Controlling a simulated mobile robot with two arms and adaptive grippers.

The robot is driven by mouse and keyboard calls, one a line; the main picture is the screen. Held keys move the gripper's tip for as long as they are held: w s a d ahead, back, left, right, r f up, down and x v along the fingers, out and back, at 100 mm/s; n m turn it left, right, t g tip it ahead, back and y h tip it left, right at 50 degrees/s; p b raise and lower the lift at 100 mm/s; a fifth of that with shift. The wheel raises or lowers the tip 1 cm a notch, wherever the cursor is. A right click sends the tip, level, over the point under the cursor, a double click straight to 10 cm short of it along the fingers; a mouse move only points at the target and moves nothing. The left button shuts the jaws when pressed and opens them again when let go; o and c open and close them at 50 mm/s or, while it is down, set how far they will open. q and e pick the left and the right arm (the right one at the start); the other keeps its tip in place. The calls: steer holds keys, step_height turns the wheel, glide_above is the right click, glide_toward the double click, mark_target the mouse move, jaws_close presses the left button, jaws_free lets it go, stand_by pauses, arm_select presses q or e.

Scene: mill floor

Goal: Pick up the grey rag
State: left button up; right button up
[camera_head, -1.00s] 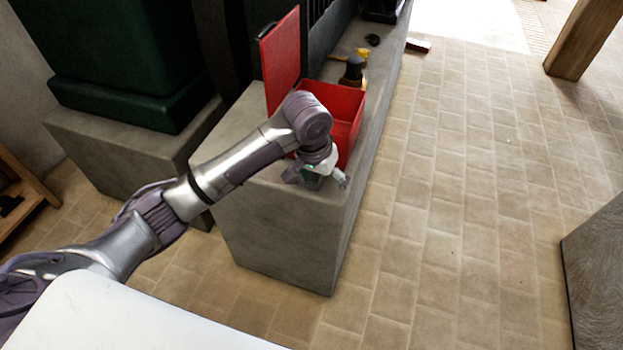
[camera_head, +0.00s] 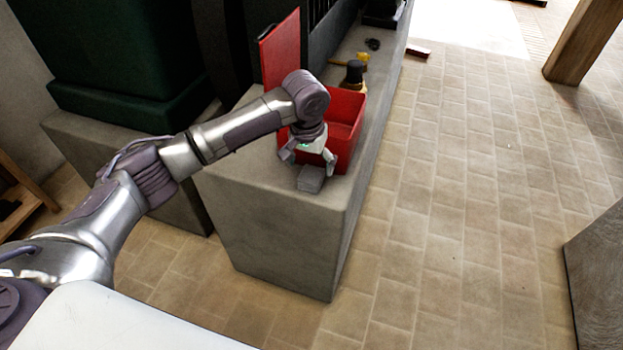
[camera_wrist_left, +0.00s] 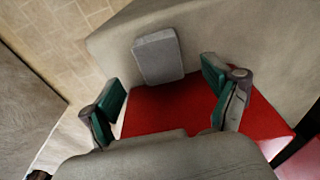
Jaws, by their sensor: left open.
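The grey rag (camera_head: 311,178) is a small folded block lying flat on the concrete ledge (camera_head: 300,215), near its front end. It also shows in the left wrist view (camera_wrist_left: 158,57), in front of and between the spread fingers. My left gripper (camera_head: 307,160) is open and empty, just behind and above the rag, close to the red box. In the left wrist view the fingers of my left gripper (camera_wrist_left: 166,97) are wide apart and apart from the rag. My right gripper is not in view.
A red box (camera_head: 346,128) with its lid (camera_head: 281,62) raised stands right behind the gripper. A dark and yellow object (camera_head: 354,74) and other small items lie farther back on the ledge. A green machine (camera_head: 120,60) stands at the left.

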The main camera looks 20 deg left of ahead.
mark_target(312, 174)
arm_select(q)
steer(key=f, duration=0.3)
steer(key=w+f, duration=0.1)
steer(key=f, duration=0.1)
steer(key=shift+f, duration=0.2)
steer(key=c, duration=1.2)
steer(key=shift+c, duration=0.2)
steer(key=shift+r, duration=0.15)
steer(key=shift+r, duration=0.55)
steer(key=r, duration=0.2)
steer(key=s+r, duration=0.1)
steer(key=shift+d+r, duration=0.25)
steer(key=s+d+r+p, duration=0.1)
steer(key=s+d+r, duration=0.2)
steer(key=s+r, duration=0.3)
steer(key=s, duration=0.4)
steer(key=shift+d+r, duration=0.15)
steer(key=shift+d, duration=0.05)
steer(key=shift+s, duration=0.1)
